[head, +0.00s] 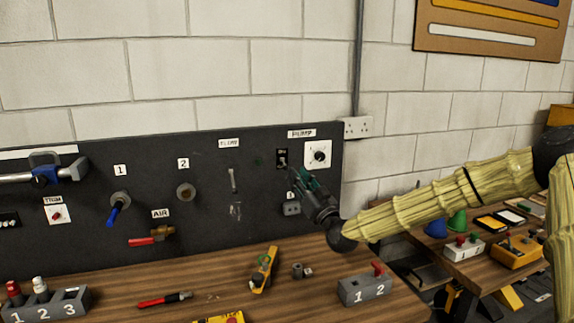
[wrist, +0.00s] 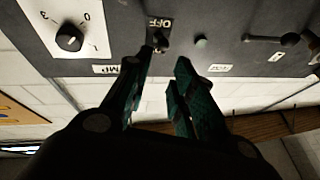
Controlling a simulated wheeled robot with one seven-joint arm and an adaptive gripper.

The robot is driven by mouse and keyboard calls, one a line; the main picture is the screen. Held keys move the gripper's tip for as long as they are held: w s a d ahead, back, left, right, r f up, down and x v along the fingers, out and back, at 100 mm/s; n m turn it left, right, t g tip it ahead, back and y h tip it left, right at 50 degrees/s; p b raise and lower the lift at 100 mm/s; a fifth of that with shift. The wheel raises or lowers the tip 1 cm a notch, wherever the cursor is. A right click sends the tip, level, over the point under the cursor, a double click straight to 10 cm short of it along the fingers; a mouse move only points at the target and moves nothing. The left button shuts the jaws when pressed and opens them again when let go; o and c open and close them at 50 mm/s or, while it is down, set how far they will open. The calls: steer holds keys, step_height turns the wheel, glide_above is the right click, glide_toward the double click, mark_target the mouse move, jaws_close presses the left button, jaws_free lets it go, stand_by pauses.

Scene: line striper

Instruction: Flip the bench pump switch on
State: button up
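The bench pump switch (head: 282,158) is a small dark toggle plate under the PUMP label (head: 301,133) on the black wall panel, left of a white dial. In the wrist view, turned about upside down, the toggle (wrist: 161,42) shows beside an OFF marking. I cannot tell the lever's position for certain. My gripper (head: 297,173) is just below the switch in the head view. In the wrist view its green fingers (wrist: 165,58) are parted with nothing between them. One fingertip is close to the toggle; I cannot tell whether it touches.
A white dial (head: 319,155) sits right of the switch, and a grey socket (head: 291,208) below. Valves (head: 119,200) and a hook are further left. The wooden bench (head: 210,290) holds a yellow tool (head: 264,270) and a grey block (head: 364,290).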

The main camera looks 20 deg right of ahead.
mark_target(287, 169)
steer(key=x, duration=0.2)
steer(key=f+p+x, duration=0.1)
steer(key=x, duration=0.4)
steer(key=shift+w+a+f, duration=0.15)
steer(key=shift+w+f, duration=0.4)
steer(key=shift+w, duration=0.15)
steer(key=shift+s+r, duration=0.15)
steer(key=shift+s, duration=0.1)
jaws_close()
